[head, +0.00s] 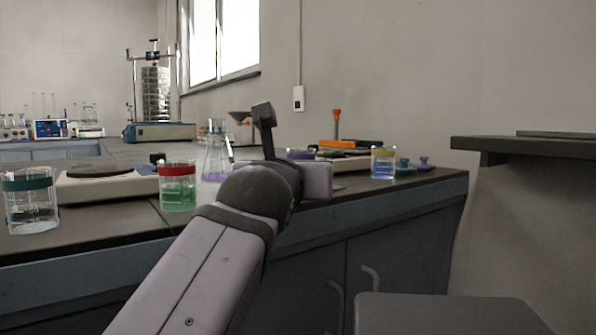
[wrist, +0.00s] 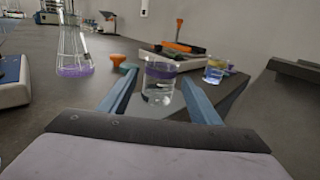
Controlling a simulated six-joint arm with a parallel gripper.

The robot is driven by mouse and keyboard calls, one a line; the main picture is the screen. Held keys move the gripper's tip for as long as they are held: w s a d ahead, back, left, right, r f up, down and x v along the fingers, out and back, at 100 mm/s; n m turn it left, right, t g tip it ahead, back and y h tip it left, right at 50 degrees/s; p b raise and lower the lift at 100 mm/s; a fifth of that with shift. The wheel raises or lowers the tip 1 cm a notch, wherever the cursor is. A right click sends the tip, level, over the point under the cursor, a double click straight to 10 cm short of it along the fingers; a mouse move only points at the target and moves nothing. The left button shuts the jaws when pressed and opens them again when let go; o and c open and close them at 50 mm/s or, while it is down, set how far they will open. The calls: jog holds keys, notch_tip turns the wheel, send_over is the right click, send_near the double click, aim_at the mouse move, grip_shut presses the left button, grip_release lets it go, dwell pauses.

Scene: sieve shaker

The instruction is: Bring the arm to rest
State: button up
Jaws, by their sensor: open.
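My gripper (wrist: 158,78) is open, with its two blue fingers spread in the wrist view. A glass beaker with a purple band (wrist: 160,84) stands upright on the bench, showing between the fingers. I see a gap on each side of it, but cannot tell how far it sits between the fingertips. In the head view my arm reaches over the bench edge, and its wrist hides the fingers and most of this beaker; only its purple rim (head: 300,154) shows.
A conical flask with purple liquid (wrist: 74,52) stands left of the gripper. A yellow-banded beaker (head: 383,163) stands at right. Red-banded (head: 177,186) and teal-banded (head: 30,203) beakers stand at left. The sieve shaker (head: 160,131) is far back. A shelf (head: 525,147) juts from the right.

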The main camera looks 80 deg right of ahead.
jog(key=shift+r, duration=0.1)
